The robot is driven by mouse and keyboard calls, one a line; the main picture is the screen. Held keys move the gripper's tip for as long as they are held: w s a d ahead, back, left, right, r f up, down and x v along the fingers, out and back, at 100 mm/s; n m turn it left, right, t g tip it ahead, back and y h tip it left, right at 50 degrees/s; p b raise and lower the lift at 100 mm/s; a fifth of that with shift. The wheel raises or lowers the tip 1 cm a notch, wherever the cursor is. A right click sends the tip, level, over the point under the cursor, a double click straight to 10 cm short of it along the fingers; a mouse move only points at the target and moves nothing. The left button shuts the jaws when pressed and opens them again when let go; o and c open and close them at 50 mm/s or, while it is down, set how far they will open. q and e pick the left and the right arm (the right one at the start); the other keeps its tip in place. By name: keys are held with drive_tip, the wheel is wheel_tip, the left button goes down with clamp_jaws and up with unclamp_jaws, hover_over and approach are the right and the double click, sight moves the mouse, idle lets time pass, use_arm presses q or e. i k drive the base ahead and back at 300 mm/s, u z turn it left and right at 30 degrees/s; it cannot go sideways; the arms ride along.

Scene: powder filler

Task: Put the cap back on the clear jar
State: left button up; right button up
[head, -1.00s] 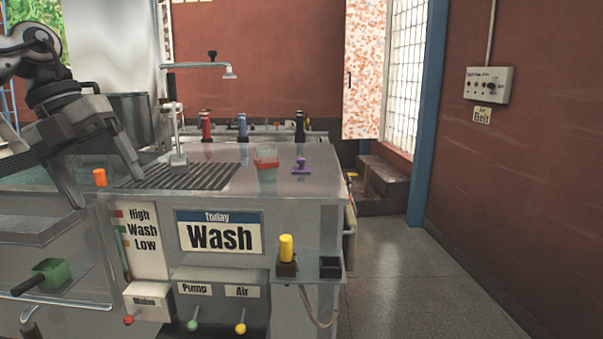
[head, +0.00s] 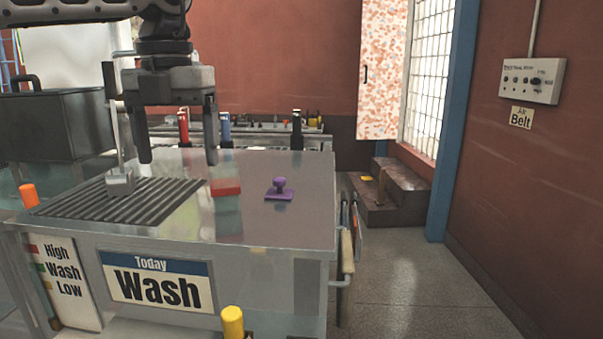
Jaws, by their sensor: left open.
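The clear jar (head: 228,211) stands on the steel counter top, right of the ribbed drain. It is see-through with a red band or fill (head: 225,187); I cannot tell which. A purple piece with a knob on a flat base (head: 279,189), which looks like the cap, lies on the counter to the right of the jar, apart from it. My left gripper (head: 178,158) points down with its fingers apart and nothing between them. It is up and left of the jar in the picture, and its right finger shows just above the jar's top. My right gripper is out of view.
A metal post on a block (head: 120,183) stands on the drain (head: 125,203) at left. An orange knob (head: 29,195) and a yellow cylinder (head: 232,322) are at the front. Red, blue and black bottles stand behind. The counter right of the purple piece is clear.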

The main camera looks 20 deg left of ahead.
sight(224, 177)
drive_tip(key=i, duration=0.95)
